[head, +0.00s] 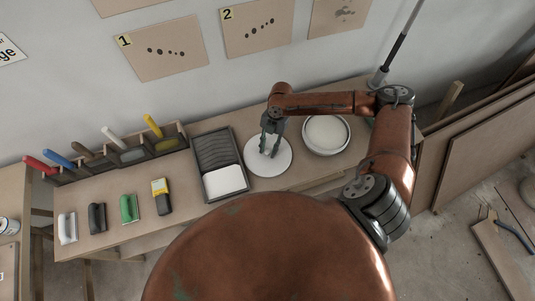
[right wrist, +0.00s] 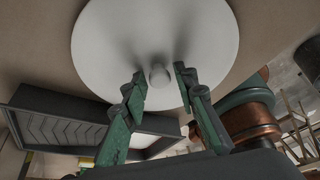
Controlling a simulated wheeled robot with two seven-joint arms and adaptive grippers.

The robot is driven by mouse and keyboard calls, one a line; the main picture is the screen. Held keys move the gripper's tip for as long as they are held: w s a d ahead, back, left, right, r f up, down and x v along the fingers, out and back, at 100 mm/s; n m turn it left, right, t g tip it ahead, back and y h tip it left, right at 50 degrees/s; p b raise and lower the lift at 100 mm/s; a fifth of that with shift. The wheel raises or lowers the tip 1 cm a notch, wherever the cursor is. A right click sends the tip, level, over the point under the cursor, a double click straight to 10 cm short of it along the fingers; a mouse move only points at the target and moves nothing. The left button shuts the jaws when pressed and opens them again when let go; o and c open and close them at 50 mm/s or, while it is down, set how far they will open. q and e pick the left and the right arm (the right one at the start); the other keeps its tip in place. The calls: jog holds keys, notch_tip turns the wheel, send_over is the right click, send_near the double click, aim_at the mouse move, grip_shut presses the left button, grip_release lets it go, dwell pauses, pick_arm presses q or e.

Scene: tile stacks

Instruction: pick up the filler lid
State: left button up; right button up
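The filler lid (head: 268,160) is a flat white disc lying on the wooden bench between the paint tray and a round tub. In the right wrist view the lid (right wrist: 110,45) fills the upper middle, with a small round knob (right wrist: 159,75) at its centre. My right gripper (head: 269,151) is over the lid in the head view. In the right wrist view its green fingers (right wrist: 160,84) are open, one on either side of the knob, with gaps to it. Whether the fingertips touch the lid is unclear. My left gripper is not in view.
A dark paint tray (head: 227,195) with white in its lower part stands just left of the lid. A round tub with pale content (head: 326,134) stands close on the right.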

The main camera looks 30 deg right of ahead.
grip_shut()
jog(key=shift+r, duration=0.1)
